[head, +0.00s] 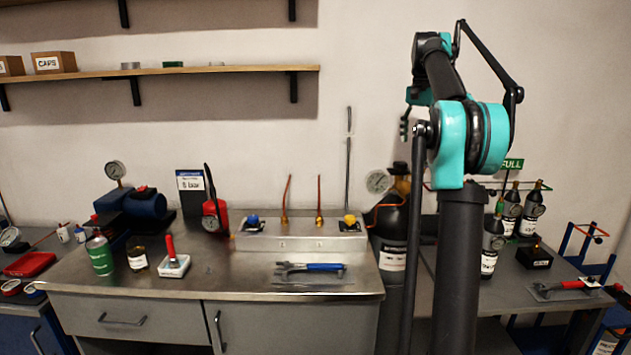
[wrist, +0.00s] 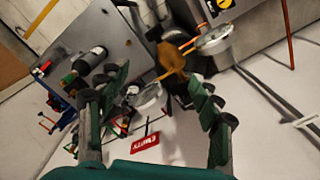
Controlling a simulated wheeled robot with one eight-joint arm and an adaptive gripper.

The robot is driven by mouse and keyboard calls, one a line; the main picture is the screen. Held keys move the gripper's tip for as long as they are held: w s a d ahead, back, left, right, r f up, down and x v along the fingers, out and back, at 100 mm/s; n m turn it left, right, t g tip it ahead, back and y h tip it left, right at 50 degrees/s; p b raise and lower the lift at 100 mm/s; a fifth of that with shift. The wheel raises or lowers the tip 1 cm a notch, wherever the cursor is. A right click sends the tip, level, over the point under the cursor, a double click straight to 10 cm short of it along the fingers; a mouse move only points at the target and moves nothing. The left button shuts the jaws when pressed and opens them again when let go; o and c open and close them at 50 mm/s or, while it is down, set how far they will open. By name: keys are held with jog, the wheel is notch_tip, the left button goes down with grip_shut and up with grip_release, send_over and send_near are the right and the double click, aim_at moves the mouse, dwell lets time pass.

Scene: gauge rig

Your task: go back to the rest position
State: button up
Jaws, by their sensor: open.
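My gripper (head: 404,127) is raised high beside my arm's elbow in the head view, in front of the wall and well above the bench. It is small there and partly hidden by my arm. In the wrist view, my gripper (wrist: 158,84) shows two green-and-black fingers spread wide apart. Nothing is held between them. A pressure gauge, a brass valve (wrist: 171,60) and a red sign (wrist: 145,147) show in the background beyond the fingers.
The steel bench (head: 210,262) holds a wrench with blue handles (head: 312,267), a green can (head: 99,256) and a red gauge device (head: 212,214). A dark gas cylinder (head: 392,240) stands behind my arm. A side table (head: 525,275) at right carries several bottles. A shelf (head: 200,70) hangs upper left.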

jog(key=s+a+f+n+t, duration=0.1)
jog(key=s+a+f+n, duration=0.25)
jog(key=s+f, duration=0.55)
jog(key=s+a+f+n+t, duration=0.15)
jog(key=s+a+f, duration=0.4)
jog(key=f, duration=0.85)
jog(key=s+a+f+n+t, duration=0.1)
jog(key=s+a+f+n, duration=0.1)
jog(key=s+f, duration=0.7)
jog(key=s+a+f+n, duration=0.1)
jog(key=s+f+n, duration=0.1)
jog(key=s+f, duration=0.8)
jog(key=s, duration=0.3)
jog(key=shift+a+t, duration=0.35)
jog(key=shift+a, duration=0.05)
